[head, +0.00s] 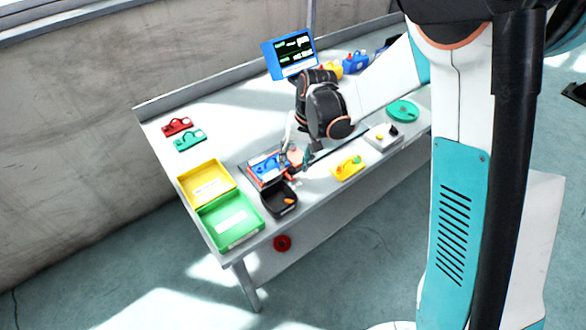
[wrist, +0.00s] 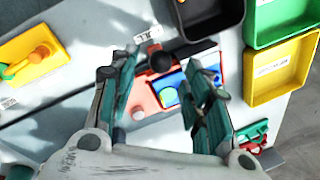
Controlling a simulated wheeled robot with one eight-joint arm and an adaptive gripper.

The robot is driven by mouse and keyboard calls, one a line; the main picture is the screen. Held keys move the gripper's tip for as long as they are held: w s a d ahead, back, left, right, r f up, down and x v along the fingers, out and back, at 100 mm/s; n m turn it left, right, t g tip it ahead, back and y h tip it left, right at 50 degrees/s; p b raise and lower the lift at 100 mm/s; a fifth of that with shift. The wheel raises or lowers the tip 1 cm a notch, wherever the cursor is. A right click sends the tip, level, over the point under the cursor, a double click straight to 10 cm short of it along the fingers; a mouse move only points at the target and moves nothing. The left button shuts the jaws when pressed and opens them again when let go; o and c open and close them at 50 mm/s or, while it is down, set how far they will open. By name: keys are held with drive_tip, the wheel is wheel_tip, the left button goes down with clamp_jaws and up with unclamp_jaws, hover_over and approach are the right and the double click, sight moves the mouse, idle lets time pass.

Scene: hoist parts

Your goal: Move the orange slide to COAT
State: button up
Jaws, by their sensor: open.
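In the head view the same assembly (head: 256,165) sits behind the black bin, partly hidden by my gripper (head: 293,167). In the wrist view my gripper (wrist: 164,70) is open, its fingers either side of the plate and knob, with nothing visibly held. Small white labels (wrist: 148,35) are near the plate; I cannot read COAT on any of them.
A black bin (head: 267,203) holding a small orange piece, a green tray (head: 207,222) and a yellow tray (head: 184,190) stand close by on the left. A screen (head: 290,54) stands at the back.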

drive_tip(key=shift+a+f+b, duration=0.15)
drive_tip(key=shift+f+b, duration=0.05)
drive_tip(key=shift+f, duration=0.6)
drive_tip(key=shift+a+f+b, duration=0.15)
drive_tip(key=shift+f, duration=0.6)
clamp_jaws()
drive_tip(key=w+d, duration=0.3)
drive_tip(key=d, duration=0.1)
drive_tip(key=w+d, duration=0.3)
drive_tip(key=d, duration=0.2)
drive_tip(key=w+d, duration=0.3)
drive_tip(key=d, duration=0.2)
drive_tip(key=shift+w+d, duration=0.25)
drive_tip(key=shift+w, duration=0.15)
unclamp_jaws()
drive_tip(key=shift+r, duration=0.1)
